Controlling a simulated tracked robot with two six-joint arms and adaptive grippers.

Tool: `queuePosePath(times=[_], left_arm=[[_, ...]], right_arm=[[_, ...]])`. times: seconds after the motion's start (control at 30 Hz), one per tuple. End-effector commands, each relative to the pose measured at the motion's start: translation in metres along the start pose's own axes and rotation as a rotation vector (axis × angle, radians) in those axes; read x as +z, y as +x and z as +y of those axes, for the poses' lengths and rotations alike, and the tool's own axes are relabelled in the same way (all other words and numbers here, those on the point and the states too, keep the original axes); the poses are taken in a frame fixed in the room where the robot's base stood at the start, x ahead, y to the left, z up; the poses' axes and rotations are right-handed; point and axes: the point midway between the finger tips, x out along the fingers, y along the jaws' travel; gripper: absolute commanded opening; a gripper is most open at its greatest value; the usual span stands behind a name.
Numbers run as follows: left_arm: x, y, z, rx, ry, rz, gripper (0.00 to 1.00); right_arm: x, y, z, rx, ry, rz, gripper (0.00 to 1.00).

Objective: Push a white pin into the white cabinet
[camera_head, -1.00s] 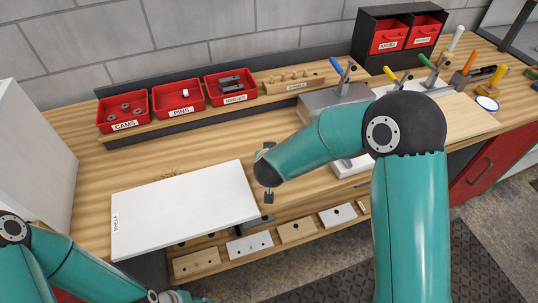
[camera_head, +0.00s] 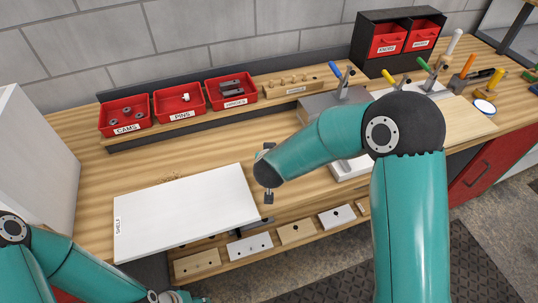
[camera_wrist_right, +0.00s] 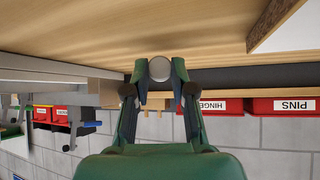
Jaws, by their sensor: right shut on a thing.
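In the head view the right forearm hides most of this gripper; a small dark part (camera_head: 268,196) shows beside the white board's right edge. The white cabinet (camera_head: 36,150) stands at the far left of the bench, its side facing the board. The red PINS bin (camera_head: 180,115) stands on the rear ledge with a white pin (camera_head: 186,97) in it.
A white board marked SHELF (camera_head: 185,212) lies on the bench between the cabinet and my right arm. CAMS (camera_head: 126,128) and HINGES (camera_head: 235,102) bins flank the PINS bin. Clamps with coloured handles stand at the right.

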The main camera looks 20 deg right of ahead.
Motion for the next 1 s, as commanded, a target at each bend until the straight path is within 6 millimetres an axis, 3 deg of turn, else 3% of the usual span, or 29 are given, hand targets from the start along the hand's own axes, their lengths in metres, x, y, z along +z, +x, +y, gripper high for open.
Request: queuePosePath(times=[0.63, 1.0], left_arm=[[0.0, -0.054, 0.019, 0.0, 0.0, 0.0, 0.4], [0.0, -0.058, 0.021, 0.0, 0.0, 0.0, 0.4]], right_arm=[[-0.038, -0.035, 0.0, 0.0, 0.0, -0.001, 0.0], [-0.041, -0.038, -0.001, -0.001, -0.001, 0.0, 0.0]])
